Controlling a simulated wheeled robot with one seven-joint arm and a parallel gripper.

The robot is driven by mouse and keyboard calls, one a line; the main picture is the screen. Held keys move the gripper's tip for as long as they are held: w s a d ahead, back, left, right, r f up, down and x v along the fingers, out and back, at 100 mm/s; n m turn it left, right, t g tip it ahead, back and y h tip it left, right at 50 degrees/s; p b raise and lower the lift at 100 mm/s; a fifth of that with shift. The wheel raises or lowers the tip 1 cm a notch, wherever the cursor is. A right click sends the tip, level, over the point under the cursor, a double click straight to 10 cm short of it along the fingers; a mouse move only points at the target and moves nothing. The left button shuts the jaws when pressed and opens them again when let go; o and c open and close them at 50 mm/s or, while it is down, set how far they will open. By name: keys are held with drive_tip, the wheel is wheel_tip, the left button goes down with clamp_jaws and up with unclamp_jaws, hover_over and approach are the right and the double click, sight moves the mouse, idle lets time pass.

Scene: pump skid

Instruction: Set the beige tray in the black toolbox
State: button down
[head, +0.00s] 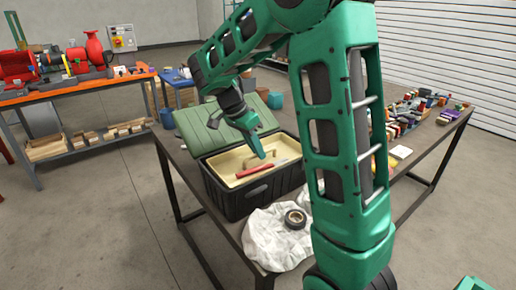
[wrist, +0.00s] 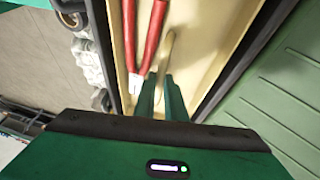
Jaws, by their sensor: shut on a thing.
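The beige tray (head: 228,161) is inside the open top of the black toolbox (head: 235,203), level and near its rim. Whether it rests on a support is hidden. My gripper (head: 260,154) is above the tray's middle, with its fingers shut on the tray's upright handle. In the wrist view, my gripper (wrist: 165,88) closes around the handle (wrist: 167,50), and the beige tray (wrist: 205,45) lies between the dark toolbox walls (wrist: 247,55). A red-handled tool (head: 255,171) lies in the tray beside the handle.
The toolbox's green lid (head: 198,124) stands open behind it. A crumpled white cloth (head: 268,238) with a black tape roll (head: 295,218) lies in front. Several small items (head: 405,115) crowd the table's right side. An orange bench (head: 80,90) stands at the left.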

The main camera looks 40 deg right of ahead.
drive_tip(key=shift+f, duration=0.65)
drive_tip(key=c, duration=1.7)
unclamp_jaws()
drive_tip(key=shift+c, duration=0.2)
drive_tip(key=v, duration=1)
drive_tip(key=shift+r, duration=0.35)
drive_tip(key=shift+w+a, duration=0.1)
